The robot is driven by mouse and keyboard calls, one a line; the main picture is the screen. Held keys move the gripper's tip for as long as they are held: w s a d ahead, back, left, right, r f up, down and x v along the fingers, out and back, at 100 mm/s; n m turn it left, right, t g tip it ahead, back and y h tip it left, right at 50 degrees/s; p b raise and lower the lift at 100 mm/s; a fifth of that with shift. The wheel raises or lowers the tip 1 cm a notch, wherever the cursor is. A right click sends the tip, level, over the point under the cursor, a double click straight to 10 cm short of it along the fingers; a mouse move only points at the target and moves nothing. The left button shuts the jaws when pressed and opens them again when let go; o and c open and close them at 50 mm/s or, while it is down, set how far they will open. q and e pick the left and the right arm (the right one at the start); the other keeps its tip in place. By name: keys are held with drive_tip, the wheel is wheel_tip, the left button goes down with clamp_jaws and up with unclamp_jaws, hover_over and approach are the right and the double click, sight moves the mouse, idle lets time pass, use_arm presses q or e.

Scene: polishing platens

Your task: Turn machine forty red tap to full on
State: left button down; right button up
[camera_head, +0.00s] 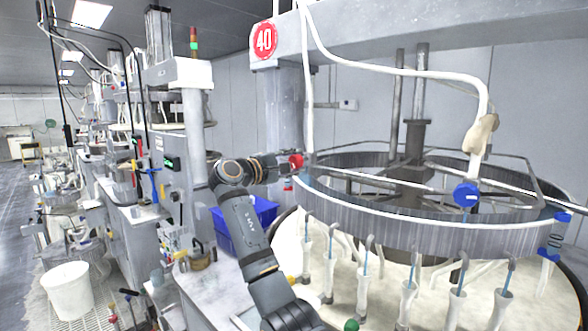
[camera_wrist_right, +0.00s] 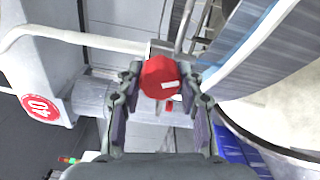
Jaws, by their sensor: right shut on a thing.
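The red tap (camera_head: 296,161) is on the side of machine forty, by the grey pillar below the round red 40 sign (camera_head: 264,40). The 40 sign (camera_wrist_right: 40,107) also shows there at the left. My left gripper is out of view.
The large round machine ring (camera_head: 400,222) with several white nozzles hangs over the pale platen right of my arm. A blue crate (camera_head: 245,215) sits behind my forearm. A white bucket (camera_head: 68,290) stands at lower left.

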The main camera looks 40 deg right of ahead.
drive_tip(key=m, duration=0.1)
drive_tip(key=m+b, duration=0.1)
drive_tip(key=m, duration=0.1)
drive_tip(key=m+b, duration=0.1)
drive_tip(key=m, duration=0.1)
drive_tip(key=shift+f, duration=0.3)
drive_tip(key=shift+a, duration=0.1)
idle(0.3)
drive_tip(key=o, duration=1.2)
drive_tip(key=shift+a+r, duration=0.1)
drive_tip(key=shift+r, duration=0.1)
drive_tip(key=shift+r, duration=0.1)
drive_tip(key=a, duration=0.8)
drive_tip(key=s+a, duration=0.1)
drive_tip(key=a, duration=0.3)
